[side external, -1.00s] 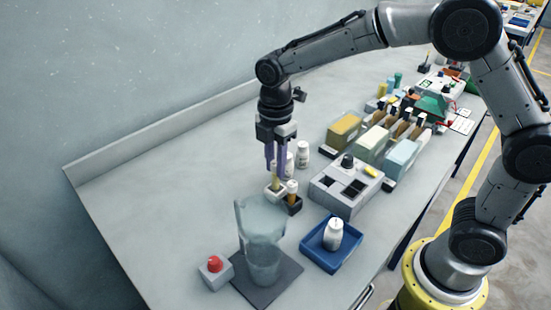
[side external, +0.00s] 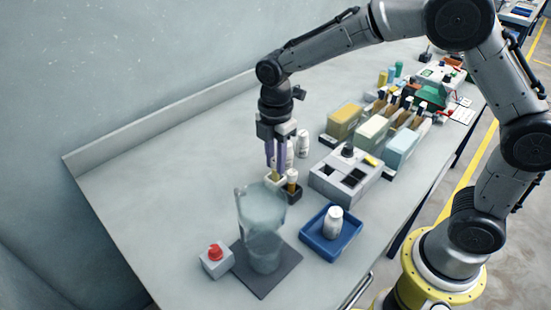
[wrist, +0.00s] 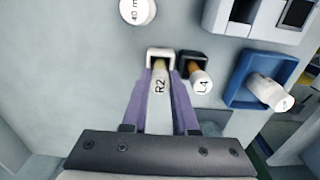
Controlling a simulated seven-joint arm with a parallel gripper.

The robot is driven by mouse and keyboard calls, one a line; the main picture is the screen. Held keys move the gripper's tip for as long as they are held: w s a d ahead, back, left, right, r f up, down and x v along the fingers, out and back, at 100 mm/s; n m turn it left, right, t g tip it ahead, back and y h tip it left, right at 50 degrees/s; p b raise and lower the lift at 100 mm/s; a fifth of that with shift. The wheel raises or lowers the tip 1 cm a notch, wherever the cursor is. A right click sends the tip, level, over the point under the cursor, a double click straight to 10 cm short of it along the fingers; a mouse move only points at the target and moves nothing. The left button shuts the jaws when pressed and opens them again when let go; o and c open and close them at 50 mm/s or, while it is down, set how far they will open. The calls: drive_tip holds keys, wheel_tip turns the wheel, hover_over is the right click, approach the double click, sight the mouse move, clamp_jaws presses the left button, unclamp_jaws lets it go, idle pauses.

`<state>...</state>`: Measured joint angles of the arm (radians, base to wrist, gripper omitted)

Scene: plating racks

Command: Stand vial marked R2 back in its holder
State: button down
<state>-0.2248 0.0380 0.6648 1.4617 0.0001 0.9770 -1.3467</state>
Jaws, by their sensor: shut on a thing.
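My gripper (side external: 275,160) points straight down with its purple fingers closed on vial R2. In the wrist view the vial (wrist: 160,92), with a white R2 label and an amber part, lies between the fingers (wrist: 161,77). Its far end meets the opening of a white square holder (wrist: 151,52). The holder also shows in the side view (side external: 268,183), right under the fingers. How deep the vial sits in it I cannot tell. Vial L4 (wrist: 200,83) stands in a black holder (wrist: 187,56) just to the right.
A clear beaker (side external: 262,225) stands on a dark mat (side external: 280,282) in front of the holders. A blue tray (side external: 345,248) with a white bottle is at front right. A grey block (side external: 328,182) with square wells and white bottles (side external: 302,145) stand close by. Bench left is clear.

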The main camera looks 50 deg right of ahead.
drive_tip(key=c, duration=0.6)
unclamp_jaws()
wheel_tip(320, 180, up, 14)
